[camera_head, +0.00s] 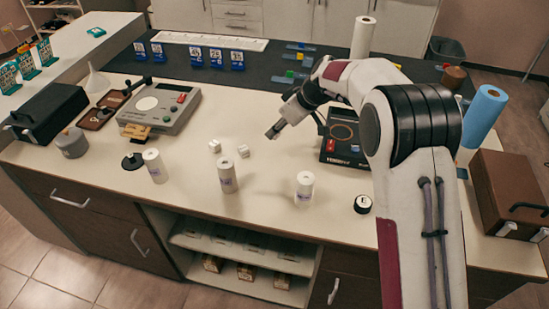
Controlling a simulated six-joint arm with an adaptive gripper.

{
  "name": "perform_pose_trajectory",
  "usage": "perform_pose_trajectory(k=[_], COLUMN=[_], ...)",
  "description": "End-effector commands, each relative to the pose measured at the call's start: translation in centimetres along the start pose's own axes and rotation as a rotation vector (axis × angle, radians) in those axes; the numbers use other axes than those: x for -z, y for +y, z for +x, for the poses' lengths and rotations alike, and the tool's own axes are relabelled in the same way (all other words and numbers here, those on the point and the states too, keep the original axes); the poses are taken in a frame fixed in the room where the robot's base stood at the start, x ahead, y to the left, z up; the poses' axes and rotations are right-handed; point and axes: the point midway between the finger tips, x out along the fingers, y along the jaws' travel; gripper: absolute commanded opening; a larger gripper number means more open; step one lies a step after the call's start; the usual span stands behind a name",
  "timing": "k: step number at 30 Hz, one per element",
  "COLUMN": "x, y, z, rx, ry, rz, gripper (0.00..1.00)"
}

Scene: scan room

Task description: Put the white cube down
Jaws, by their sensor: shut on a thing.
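My gripper (274,131) is above the middle of the pale worktop, pointing down and to the left. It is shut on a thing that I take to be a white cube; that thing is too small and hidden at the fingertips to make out. Two small white blocks lie on the worktop, left of and below my gripper in the picture: one block (215,146) at the left and another block (243,151) nearer the gripper. Both look apart from the fingers.
White cylinders stand near the front: one (155,166) at left, one (227,175) in the middle, one (304,188) at right. A grey device (161,106) is at left, a black device (342,137) right of my gripper. The worktop (270,185) between the cylinders is clear.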

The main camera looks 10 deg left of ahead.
Motion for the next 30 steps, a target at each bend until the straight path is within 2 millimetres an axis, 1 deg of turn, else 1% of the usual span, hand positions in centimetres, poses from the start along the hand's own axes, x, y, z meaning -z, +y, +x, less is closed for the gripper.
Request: perform_pose_trajectory(k=[5,12,15,30], x=[-0.9,-2.6,-3.1,-3.5], y=[0.0,0.0,0.0,0.1], z=[1.3,4.0,4.8,5.4], rx=[0.002,0.002,0.001,0.001], ry=[-0.001,-0.002,-0.001,-0.001], rz=[0.002,0.002,0.001,0.002], gripper=[0.06,0.06,0.06,0.06])
